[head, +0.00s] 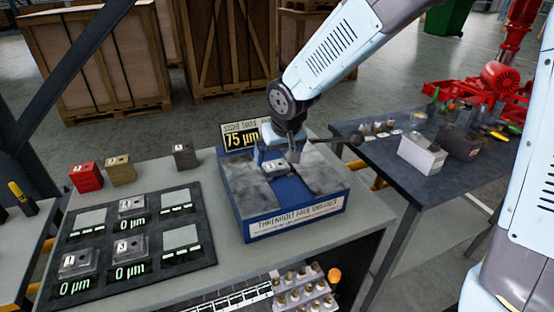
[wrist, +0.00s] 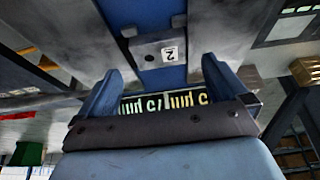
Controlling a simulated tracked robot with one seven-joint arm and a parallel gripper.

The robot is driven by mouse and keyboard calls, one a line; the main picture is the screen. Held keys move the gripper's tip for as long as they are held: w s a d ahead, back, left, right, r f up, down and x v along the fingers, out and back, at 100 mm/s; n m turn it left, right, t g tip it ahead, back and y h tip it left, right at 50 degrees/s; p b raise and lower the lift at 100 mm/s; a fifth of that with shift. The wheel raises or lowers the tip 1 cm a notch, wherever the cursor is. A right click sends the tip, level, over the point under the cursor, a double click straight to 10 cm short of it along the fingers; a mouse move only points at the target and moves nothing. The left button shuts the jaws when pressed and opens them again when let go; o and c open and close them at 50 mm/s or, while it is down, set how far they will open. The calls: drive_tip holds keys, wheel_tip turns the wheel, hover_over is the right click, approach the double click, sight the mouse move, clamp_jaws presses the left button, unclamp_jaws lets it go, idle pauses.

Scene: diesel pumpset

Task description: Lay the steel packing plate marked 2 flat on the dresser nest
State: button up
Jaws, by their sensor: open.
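The steel packing plate marked 2 (wrist: 158,52) is a small grey block with a dark hole and a white label. It appears to lie flat on the blue middle strip of the dresser (head: 295,221), between two grey pads; it also shows in the head view (head: 274,168). My gripper (head: 281,152) is just above and behind the plate, partly hiding the nest. In the wrist view my gripper's fingers (wrist: 158,75) stand apart, with the plate beyond their tips and nothing held. Whether a fingertip touches the plate I cannot tell.
A sign reading 75 µm (head: 241,138) stands behind the dresser. A black board (head: 150,235) at left holds several steel plates beside 0 µm readouts. Red (head: 86,177), tan (head: 121,171) and dark (head: 185,155) blocks stand behind it. A cluttered dark table (head: 390,165) is at right.

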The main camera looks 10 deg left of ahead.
drive_tip(key=v, duration=1)
drive_tip(key=shift+r, duration=0.2)
drive_tip(key=shift+r, duration=0.1)
wheel_tip(320, 180, up, 6)
drive_tip(key=shift+f, duration=0.1)
idle(0.3)
